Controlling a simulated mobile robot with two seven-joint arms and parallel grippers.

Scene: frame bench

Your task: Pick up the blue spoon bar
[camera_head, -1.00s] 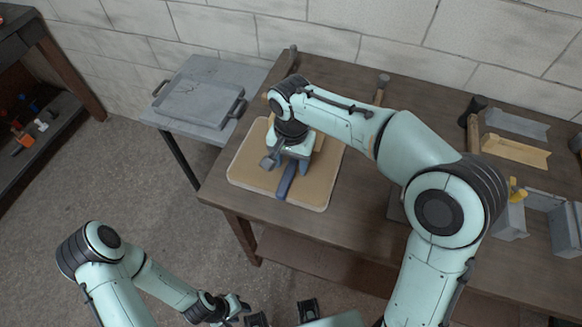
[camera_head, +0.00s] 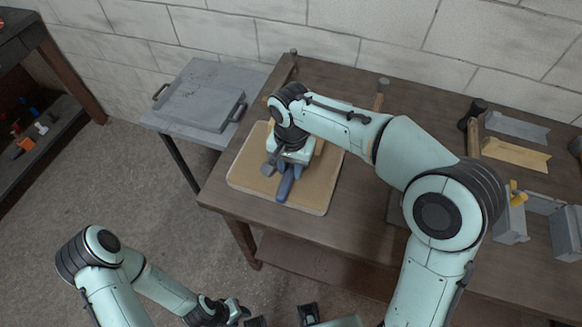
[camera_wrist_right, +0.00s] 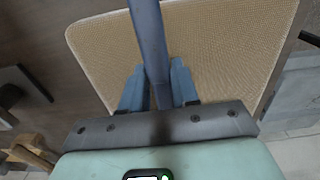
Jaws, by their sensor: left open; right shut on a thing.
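The blue spoon bar (camera_head: 283,190) is a long, dark blue bar at the front of the tan board (camera_head: 245,165) on the bench. In the right wrist view the bar (camera_wrist_right: 149,40) runs away from between the fingers, over the board. My right gripper (camera_head: 288,178) is shut on the bar, with one blue finger on each side; in the right wrist view the gripper (camera_wrist_right: 156,88) hides the bar's near end. Whether the bar touches the board is unclear. My left gripper (camera_head: 238,309) is open at the bottom of the head view, away from the bench.
A grey tray (camera_head: 239,112) stands on a small side table left of the bench. Hammers (camera_head: 471,112), grey and yellow notched pieces (camera_head: 515,153) and grey bins (camera_head: 512,222) are at the right. The front middle of the bench (camera_head: 355,215) is clear.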

